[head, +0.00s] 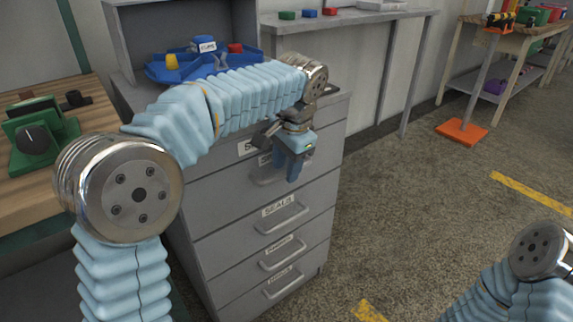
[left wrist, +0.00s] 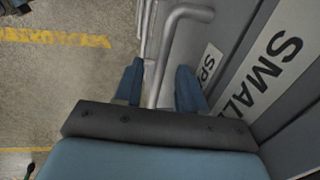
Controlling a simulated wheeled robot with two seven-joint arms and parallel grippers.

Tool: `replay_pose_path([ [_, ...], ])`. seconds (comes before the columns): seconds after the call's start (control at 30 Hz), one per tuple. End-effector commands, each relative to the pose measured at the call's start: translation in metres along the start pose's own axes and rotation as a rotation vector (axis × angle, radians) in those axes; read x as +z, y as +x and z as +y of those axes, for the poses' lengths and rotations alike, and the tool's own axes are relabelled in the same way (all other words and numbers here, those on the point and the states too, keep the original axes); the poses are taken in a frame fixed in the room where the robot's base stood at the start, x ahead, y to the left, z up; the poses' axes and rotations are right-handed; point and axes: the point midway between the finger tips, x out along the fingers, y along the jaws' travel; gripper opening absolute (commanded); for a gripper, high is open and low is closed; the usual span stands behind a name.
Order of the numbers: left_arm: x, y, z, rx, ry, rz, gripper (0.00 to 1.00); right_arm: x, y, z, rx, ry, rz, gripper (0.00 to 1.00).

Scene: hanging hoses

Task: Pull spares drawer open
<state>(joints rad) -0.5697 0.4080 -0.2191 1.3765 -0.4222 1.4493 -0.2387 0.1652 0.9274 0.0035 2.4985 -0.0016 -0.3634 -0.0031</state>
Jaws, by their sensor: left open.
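The grey drawer cabinet (head: 200,235) stands left of centre with its drawers shut. The spares drawer's label, of which only "SP" shows, is in the left wrist view (left wrist: 208,66). Its silver bar handle (left wrist: 168,40) runs between my left gripper's fingers; part of it also shows in the head view (head: 264,181). My left gripper (head: 291,170) points down in front of the upper drawers and hides part of their fronts. Its two blue fingers (left wrist: 160,88) are apart, one on each side of the bar. I cannot tell whether either touches it. My right gripper is out of view.
A drawer labelled "SEALS" (head: 283,222) and further drawers lie below. A blue tray (head: 205,68) with small parts sits on the cabinet. A wooden bench (head: 30,185) stands at left. The floor (head: 400,210) right of the cabinet is clear up to an orange-based stand (head: 461,131).

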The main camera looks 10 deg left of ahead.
Motion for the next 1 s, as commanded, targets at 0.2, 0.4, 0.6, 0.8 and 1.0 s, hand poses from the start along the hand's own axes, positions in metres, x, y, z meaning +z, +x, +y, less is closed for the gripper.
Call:
replay_pose_path([
  [0.2, 0.000, 0.000, 0.000, 0.000, 0.000, 0.000, 0.09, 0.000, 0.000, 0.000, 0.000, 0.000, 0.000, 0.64],
  [0.4, 0.000, 0.000, 0.000, 0.000, 0.000, 0.000, 0.00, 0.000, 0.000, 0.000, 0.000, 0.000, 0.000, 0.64],
  [0.6, 0.000, 0.000, 0.000, 0.000, 0.000, 0.000, 0.00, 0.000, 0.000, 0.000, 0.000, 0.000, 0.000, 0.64],
  [0.8, 0.000, -0.003, 0.010, 0.001, 0.002, 0.001, 0.00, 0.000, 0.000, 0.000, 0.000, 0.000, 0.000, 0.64],
  [1.0, 0.000, -0.009, 0.043, 0.001, 0.005, 0.000, 0.00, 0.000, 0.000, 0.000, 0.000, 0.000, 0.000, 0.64],
])
